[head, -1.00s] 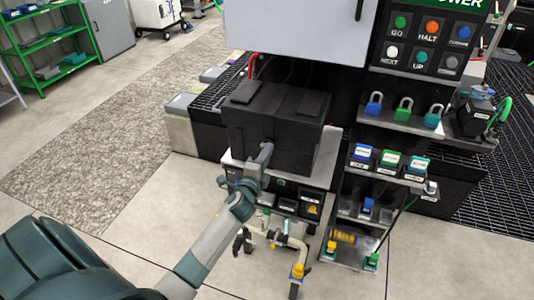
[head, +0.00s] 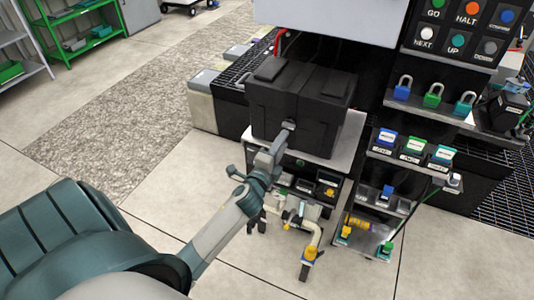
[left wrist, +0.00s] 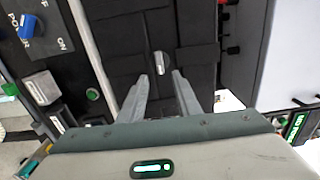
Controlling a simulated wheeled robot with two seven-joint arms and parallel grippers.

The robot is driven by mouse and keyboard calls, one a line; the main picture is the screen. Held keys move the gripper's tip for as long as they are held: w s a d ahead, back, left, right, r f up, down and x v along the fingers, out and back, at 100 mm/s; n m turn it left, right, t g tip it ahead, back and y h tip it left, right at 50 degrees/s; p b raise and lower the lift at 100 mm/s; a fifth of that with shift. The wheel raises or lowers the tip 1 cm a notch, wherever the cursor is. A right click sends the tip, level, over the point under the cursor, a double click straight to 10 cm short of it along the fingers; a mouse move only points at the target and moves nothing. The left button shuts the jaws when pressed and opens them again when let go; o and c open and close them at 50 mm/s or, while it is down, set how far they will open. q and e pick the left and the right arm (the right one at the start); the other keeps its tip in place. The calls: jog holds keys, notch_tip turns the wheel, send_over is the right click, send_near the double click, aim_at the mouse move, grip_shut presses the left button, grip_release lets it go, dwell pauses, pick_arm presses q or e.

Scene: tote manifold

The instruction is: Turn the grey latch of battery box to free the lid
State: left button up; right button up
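The battery box (head: 296,100) is a black box with its lid down, standing on a light shelf. Its small grey latch (head: 289,125) sits on the front face, near the middle. The latch also shows in the left wrist view (left wrist: 161,63), lengthwise along that picture's vertical. My left gripper (head: 279,141) is in front of the box, just below the latch in the head view. In the left wrist view its two fingers (left wrist: 161,75) are apart and empty, with the latch just beyond and between the tips. My right gripper is not in view.
Pipework with a yellow-capped end (head: 308,256) stands below the box. A grey panel (head: 330,18) overhangs the box at the back. Open floor lies to the left.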

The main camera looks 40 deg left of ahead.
pick_arm(q)
jog(key=b+v, duration=0.2)
jog(key=v, duration=0.9)
jog(key=shift+s, duration=0.25)
jog(key=shift+d, duration=0.15)
notch_tip(320, 180, down, 23)
jog(key=s+d+n+g+h, duration=0.1)
jog(key=s+d+n+g, duration=0.15)
jog(key=g, duration=0.25)
jog(key=s+d+f+n+g+h, duration=0.15)
jog(key=s+f, duration=0.25)
jog(key=f, duration=0.5)
jog(key=s+d+f+n+g, duration=0.15)
jog(key=s+f, duration=0.35)
jog(key=f, duration=0.5)
jog(key=s+d+f+n+g, duration=0.2)
jog(key=s+f, duration=0.5)
jog(key=s, duration=0.4)
jog(key=s+d+f+n+g+h, duration=0.1)
jog(key=s+d+f+n+g, duration=0.1)
jog(key=s+f, duration=0.4)
jog(key=s+d+f+n+g, duration=0.2)
jog(key=s+f, duration=0.5)
jog(key=s, duration=0.9)
jog(key=n+g, duration=0.1)
jog(key=g, duration=0.1)
jog(key=shift+s+f+g, duration=0.25)
jog(key=shift+f+g, duration=0.05)
jog(key=shift+a+n+h, duration=0.15)
jog(key=shift+n+h, duration=0.1)
